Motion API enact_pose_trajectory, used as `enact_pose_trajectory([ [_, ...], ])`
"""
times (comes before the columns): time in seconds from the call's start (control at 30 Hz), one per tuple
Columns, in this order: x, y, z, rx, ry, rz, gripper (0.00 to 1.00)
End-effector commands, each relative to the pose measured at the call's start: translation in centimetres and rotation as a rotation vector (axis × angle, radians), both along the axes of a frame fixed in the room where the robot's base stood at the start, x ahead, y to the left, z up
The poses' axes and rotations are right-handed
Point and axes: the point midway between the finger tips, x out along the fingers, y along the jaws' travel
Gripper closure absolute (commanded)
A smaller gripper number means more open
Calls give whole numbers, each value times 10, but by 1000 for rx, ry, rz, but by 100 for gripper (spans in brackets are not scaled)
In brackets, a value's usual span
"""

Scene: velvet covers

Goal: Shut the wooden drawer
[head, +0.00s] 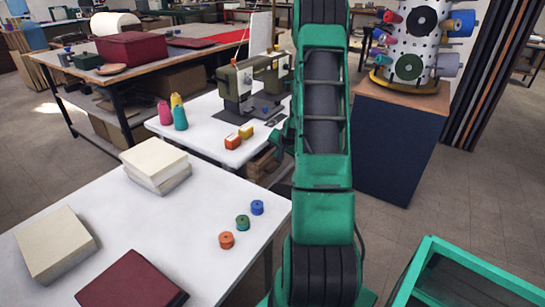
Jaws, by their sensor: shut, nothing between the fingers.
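The wooden drawer (261,164) shows low at the right end of the white sewing table (200,128), just left of my arm. It seems to stand out from under the tabletop, but my arm hides its right part, so I cannot tell how far. My gripper (279,146) shows only as a small dark-green part at the left edge of my arm, close above and right of the drawer. It is shut and looks empty. Its fingertips are mostly hidden, and I cannot tell whether it touches the drawer.
A green sewing machine (250,85), thread cones (179,115) and small boxes (238,137) stand on the sewing table. A nearer white table (190,220) holds books and spools. A dark blue pedestal (385,150) stands at right, a green-framed case (465,280) at lower right. Floor between is clear.

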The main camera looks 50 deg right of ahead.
Motion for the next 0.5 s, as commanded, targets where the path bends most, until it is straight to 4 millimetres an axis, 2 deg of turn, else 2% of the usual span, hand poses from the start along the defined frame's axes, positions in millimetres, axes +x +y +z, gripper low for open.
enact_pose_trajectory([
  [0.03,-9,-2,10,-5,-1,-9,100],
  [0.2,-26,5,33,-4,1,-11,100],
  [0.5,-40,15,53,-3,2,-10,100],
])
